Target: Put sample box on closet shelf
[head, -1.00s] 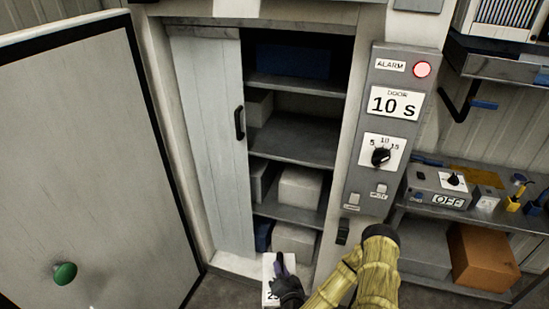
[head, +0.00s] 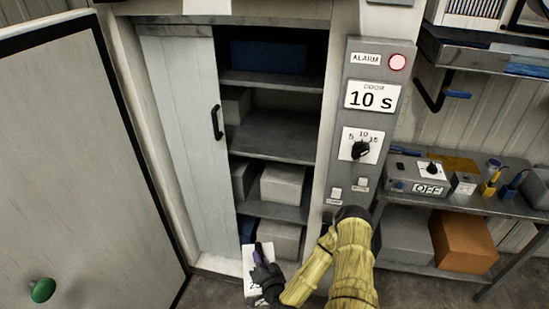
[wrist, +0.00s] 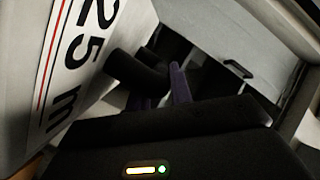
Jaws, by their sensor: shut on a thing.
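My gripper (head: 262,262) is shut on a white sample box (head: 253,288) with dark print, low in front of the closet in the head view. In the wrist view the box (wrist: 75,60) fills the upper left, tilted, with "25 m" and a red line on it; the purple fingers (wrist: 163,95) are at its right side. The closet is partly open. Its upper middle shelf (head: 285,137) has a bare stretch, with a grey box (head: 236,105) at its left. White boxes sit on the lower shelf (head: 282,184) and at the bottom. A dark blue box (head: 268,57) is on the top shelf.
A white sliding door (head: 180,130) with a black handle covers the closet's left part. A grey panel (head: 372,110) reads "DOOR 10 s", with a lit red alarm lamp. A bench (head: 470,203) is at the right. A large door (head: 75,180) stands at the left.

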